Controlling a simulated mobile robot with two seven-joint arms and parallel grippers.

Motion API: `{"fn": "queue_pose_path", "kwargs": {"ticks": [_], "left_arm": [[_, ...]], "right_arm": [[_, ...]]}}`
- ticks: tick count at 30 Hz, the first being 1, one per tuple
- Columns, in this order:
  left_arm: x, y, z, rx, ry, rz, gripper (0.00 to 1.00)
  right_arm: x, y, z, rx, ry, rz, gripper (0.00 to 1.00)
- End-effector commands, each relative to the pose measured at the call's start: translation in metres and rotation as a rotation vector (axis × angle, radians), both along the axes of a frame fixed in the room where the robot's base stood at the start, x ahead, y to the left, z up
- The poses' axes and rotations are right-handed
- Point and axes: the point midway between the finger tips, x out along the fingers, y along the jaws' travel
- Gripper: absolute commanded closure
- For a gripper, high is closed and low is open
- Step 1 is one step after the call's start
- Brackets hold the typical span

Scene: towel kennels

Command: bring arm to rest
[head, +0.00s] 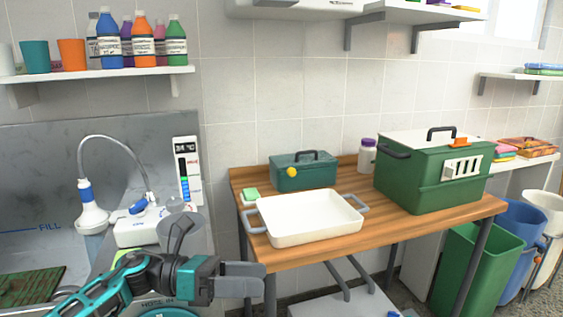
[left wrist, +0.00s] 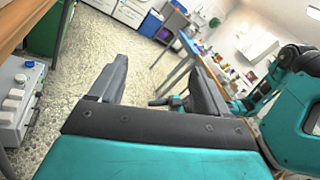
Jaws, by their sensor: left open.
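My left gripper (head: 258,278) is at the bottom of the head view, in front of the wooden table's left end, with its grey fingers pointing right. In the left wrist view its two dark fingers (left wrist: 160,80) stand wide apart with nothing between them. It is open and empty, and I see no contact with anything. Teal and black links of my arms show at the right side of the left wrist view. My right gripper cannot be made out in either view.
The wooden table (head: 385,223) carries a white tray (head: 305,218), a small teal box (head: 303,173) and a large green box (head: 430,175). A steel tub (head: 40,175) with a shower head (head: 92,215) is at left. Green (head: 475,265) and blue (head: 520,240) bins stand right.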

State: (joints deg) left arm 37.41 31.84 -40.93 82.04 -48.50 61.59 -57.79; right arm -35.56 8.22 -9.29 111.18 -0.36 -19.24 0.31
Motion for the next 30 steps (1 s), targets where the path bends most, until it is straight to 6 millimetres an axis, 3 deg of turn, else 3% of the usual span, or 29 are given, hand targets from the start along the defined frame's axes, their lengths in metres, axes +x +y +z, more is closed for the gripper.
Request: {"fn": "queue_pose_path", "kwargs": {"ticks": [3,6,10,14,17,22,25,29,30], "left_arm": [[-0.006,-0.015,-0.009,-0.227,0.306,0.149,0.23],[-0.006,-0.013,-0.020,-0.415,0.584,0.278,0.23],[-0.007,0.005,-0.048,-0.655,0.964,0.446,0.23],[-0.018,0.034,-0.094,-0.898,1.355,0.619,0.23],[-0.040,0.060,-0.139,-1.089,1.652,0.757,0.23],[-0.100,0.097,-0.212,-1.405,2.086,0.982,0.23],[-0.135,0.110,-0.240,-1.550,2.258,1.085,0.23],[-0.165,0.119,-0.260,-1.664,2.377,1.166,0.23],[-0.169,0.120,-0.263,1.668,-2.374,-1.169,0.23]], "right_arm": [[-0.001,0.000,0.000,-0.001,0.003,0.000,0.50],[-0.002,0.000,0.000,0.000,0.005,0.000,0.50],[-0.002,0.000,0.000,0.000,0.005,0.000,0.50],[-0.002,0.000,0.000,0.000,0.005,0.000,0.50],[-0.003,0.000,0.000,0.000,0.005,0.000,0.50],[-0.003,0.000,0.001,0.000,0.005,0.000,0.50],[-0.003,0.000,0.001,0.000,0.006,0.000,0.50],[-0.003,0.000,0.001,0.000,0.006,0.000,0.50],[-0.003,0.000,0.001,0.001,0.006,0.001,0.50]]}}
